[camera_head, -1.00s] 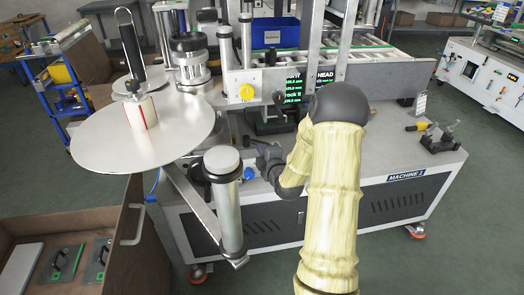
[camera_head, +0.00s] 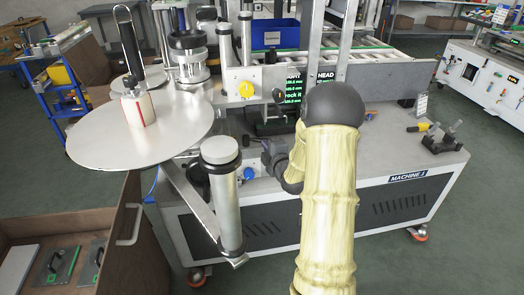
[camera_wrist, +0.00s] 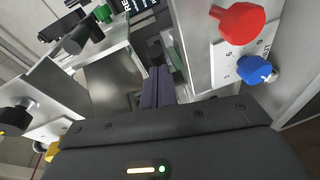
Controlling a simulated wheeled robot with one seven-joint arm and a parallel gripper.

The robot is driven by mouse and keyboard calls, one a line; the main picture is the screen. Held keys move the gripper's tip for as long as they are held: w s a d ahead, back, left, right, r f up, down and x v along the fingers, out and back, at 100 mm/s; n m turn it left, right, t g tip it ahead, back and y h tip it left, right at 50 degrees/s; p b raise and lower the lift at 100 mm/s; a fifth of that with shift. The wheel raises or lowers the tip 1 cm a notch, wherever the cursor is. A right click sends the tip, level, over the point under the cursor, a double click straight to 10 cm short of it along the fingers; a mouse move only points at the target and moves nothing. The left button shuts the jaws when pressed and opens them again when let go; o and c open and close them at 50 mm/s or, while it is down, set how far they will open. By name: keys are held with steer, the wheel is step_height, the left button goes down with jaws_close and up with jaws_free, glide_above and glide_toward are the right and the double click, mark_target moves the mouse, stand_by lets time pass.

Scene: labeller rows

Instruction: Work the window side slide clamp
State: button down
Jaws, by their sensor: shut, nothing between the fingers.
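The labelling machine (camera_head: 400,165) carries several knobs, and I cannot tell which is the window side slide clamp. The head view shows a yellow knob (camera_head: 246,89), a black knob (camera_head: 279,96) and a blue knob (camera_head: 249,173). In the wrist view, a red knob (camera_wrist: 238,23) and a blue knob (camera_wrist: 254,70) sit on a marked plate at the right. Black knobs stand at the upper left (camera_wrist: 76,41) and lower left (camera_wrist: 14,117). My gripper (camera_wrist: 157,75) is shut and empty, apart from these knobs. In the head view my gripper (camera_head: 272,150) is partly hidden by my arm.
A large metal reel disc (camera_head: 110,140) and a vertical roller (camera_head: 222,200) stand left of my gripper. A display (camera_head: 294,88) is behind it. Black toggle clamps (camera_head: 440,142) stand at the table's right. A brown bin (camera_head: 125,225) is at lower left.

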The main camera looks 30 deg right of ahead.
steer(key=s+r, duration=0.2)
steer(key=s, duration=1.1)
steer(key=shift+a+b, duration=0.15)
steer(key=shift+b, duration=0.3)
